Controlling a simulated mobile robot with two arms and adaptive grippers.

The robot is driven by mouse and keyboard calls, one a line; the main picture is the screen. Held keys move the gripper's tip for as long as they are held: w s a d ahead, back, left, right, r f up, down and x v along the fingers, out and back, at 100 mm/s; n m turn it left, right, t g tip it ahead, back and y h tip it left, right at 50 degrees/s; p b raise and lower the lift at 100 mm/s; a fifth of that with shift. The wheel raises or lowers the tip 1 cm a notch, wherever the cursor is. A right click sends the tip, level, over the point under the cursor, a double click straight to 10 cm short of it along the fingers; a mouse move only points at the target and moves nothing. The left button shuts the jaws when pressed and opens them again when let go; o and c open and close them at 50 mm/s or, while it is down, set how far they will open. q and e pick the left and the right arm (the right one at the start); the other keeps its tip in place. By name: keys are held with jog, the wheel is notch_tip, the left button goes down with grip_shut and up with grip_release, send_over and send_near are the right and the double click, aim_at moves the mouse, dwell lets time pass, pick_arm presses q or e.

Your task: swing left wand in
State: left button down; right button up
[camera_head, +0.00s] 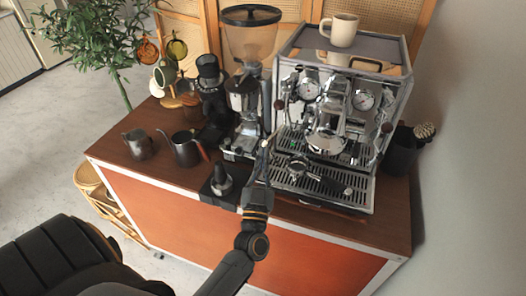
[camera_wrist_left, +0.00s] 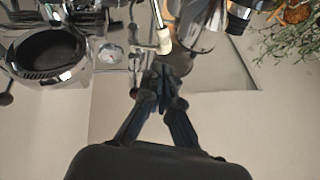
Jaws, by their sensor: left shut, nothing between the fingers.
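The espresso machine (camera_head: 335,125) stands at the back right of the cart. Its left wand is a thin metal tube with a pale tip; in the left wrist view the wand (camera_wrist_left: 157,18) comes down from the top and ends at its pale tip (camera_wrist_left: 164,42). My left gripper (camera_head: 263,160) is at the machine's front left corner. In the left wrist view its fingertips (camera_wrist_left: 161,73) are together and empty, just below the wand tip in the picture. I cannot tell whether they touch it. In the head view the gripper partly hides the wand's lower end. My right gripper is not in view.
A grinder (camera_head: 245,100) stands close left of the machine. A tamper (camera_head: 221,180) sits in front of it. A portafilter (camera_head: 300,167) rests over the drip tray. A cup (camera_head: 344,29) is on top of the machine.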

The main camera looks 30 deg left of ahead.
pick_arm(q)
jog(key=shift+w+a+f, duration=0.25)
jog(key=shift+w+a, duration=0.1)
jog(key=shift+w, duration=0.2)
jog(key=f+b, duration=0.1)
jog(key=b, duration=0.2)
jog(key=w+f+t+y+b, duration=0.1)
jog(key=b, duration=0.2)
jog(key=shift+w+a+f+n+t, duration=0.1)
jog(key=shift+w+a+n+t, duration=0.1)
jog(key=shift+n+t, duration=0.15)
jog(key=shift+w+b, duration=0.15)
jog(key=shift+b, duration=0.45)
jog(key=shift+w, duration=0.1)
jog(key=shift+r, duration=0.2)
